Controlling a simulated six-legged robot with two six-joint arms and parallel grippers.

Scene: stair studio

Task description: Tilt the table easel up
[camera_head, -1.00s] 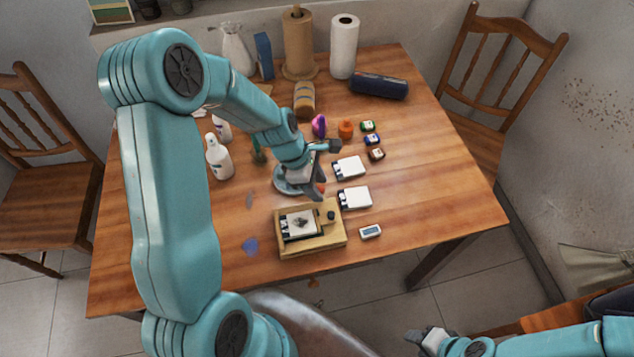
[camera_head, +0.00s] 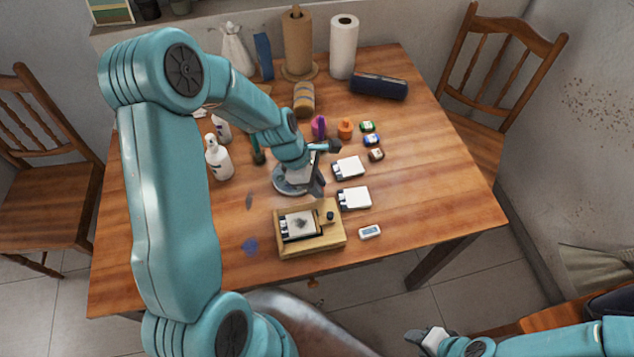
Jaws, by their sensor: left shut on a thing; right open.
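The table easel (camera_head: 328,239) is a low, light wooden box near the table's front edge. My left gripper (camera_head: 319,188) is at the easel's far edge, pointing down. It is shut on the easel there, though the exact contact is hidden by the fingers. The easel looks nearly flat. My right gripper (camera_head: 422,337) is open and empty at the bottom, off the table's front edge.
A white bottle (camera_head: 218,160) stands left, with several small jars (camera_head: 372,140) at right. The table's right side is clear.

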